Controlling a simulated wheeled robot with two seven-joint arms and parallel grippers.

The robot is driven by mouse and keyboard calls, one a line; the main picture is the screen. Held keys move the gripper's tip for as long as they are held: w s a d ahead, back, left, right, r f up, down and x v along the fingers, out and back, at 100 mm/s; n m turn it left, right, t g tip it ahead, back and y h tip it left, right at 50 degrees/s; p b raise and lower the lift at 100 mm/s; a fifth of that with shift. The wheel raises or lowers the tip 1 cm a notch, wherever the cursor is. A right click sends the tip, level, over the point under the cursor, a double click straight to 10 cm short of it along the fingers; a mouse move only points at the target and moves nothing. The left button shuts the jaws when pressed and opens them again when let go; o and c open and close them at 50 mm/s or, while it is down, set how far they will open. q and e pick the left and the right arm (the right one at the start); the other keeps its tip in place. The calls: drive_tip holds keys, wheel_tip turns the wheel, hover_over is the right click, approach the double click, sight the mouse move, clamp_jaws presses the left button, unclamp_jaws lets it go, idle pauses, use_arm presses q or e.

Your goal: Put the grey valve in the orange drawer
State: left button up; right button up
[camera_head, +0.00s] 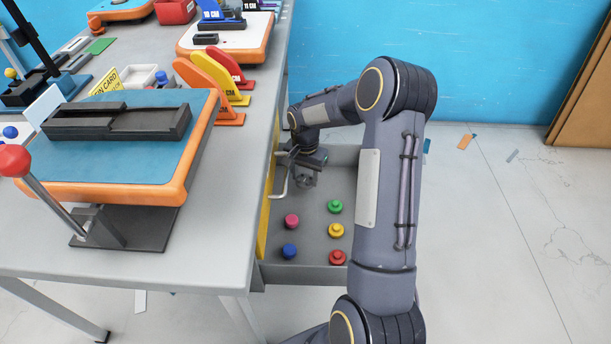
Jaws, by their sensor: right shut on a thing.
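My right gripper (304,168) reaches over the far left part of an open grey drawer (312,274), pointing down. It is shut on a small grey thing (305,181), which looks like the grey valve but is mostly hidden by the fingers. I cannot tell whether it touches the drawer floor. My left gripper is not in view.
In the drawer lie a pink valve (291,221), a green one (335,206), a yellow one (336,230), a blue one (289,251) and a red one (337,257). The table (226,205) on the left holds an orange-edged board (187,181) and colored fins (218,82).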

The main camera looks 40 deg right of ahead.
drive_tip(key=shift+s+f+b, duration=0.15)
drive_tip(key=shift+f+b, duration=0.25)
drive_tip(key=shift+f, duration=0.15)
drive_tip(key=o, duration=1)
drive_tip(key=shift+s+f, duration=0.1)
drive_tip(key=shift+f, duration=0.05)
drive_tip(key=shift+c, duration=0.2)
drive_tip(key=shift+r+p, duration=0.3)
drive_tip(key=shift+r, duration=0.1)
wheel_tip(320, 180, up, 12)
drive_tip(key=f+p, duration=0.1)
drive_tip(key=p, duration=0.2)
wheel_tip(320, 180, up, 7)
drive_tip(key=n+t, duration=0.1)
drive_tip(key=n, duration=0.1)
hover_over(306, 179)
drive_tip(key=s+a, duration=0.4)
drive_tip(key=s+a+r+n+t+y, duration=0.1)
drive_tip(key=s+a+n, duration=0.3)
drive_tip(key=s+a, duration=0.4)
drive_tip(key=s+a+r+n+t+y, duration=0.2)
drive_tip(key=s+a+n, duration=0.3)
drive_tip(key=s+a, duration=0.3)
drive_tip(key=s+t, duration=0.1)
drive_tip(key=s, duration=0.3)
drive_tip(key=shift+s+t+y, duration=0.3)
drive_tip(key=shift+y, duration=0.1)
